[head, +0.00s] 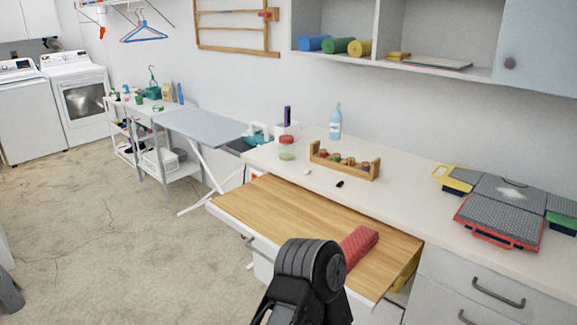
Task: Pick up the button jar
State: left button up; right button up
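The button jar (286,150) is a small clear jar with a red lid. It stands upright on the white countertop (410,195), near the counter's left end. Its contents look pale greenish and are too small to make out. A dark grey part of one of my arms rises from the bottom middle of the head view, well in front of the jar and apart from it. No gripper fingers show, so neither gripper can be seen.
A wooden rack of spools (345,164) stands right of the jar. An iron (258,132) and a blue spray bottle (335,122) are behind it. A wooden pull-out board (290,212) with a red patterned roll (359,246) juts out below the counter. Grey cases (500,213) lie right.

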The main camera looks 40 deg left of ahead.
aim_at(286, 150)
jog(key=i, duration=0.5)
jog(key=u, duration=1.65)
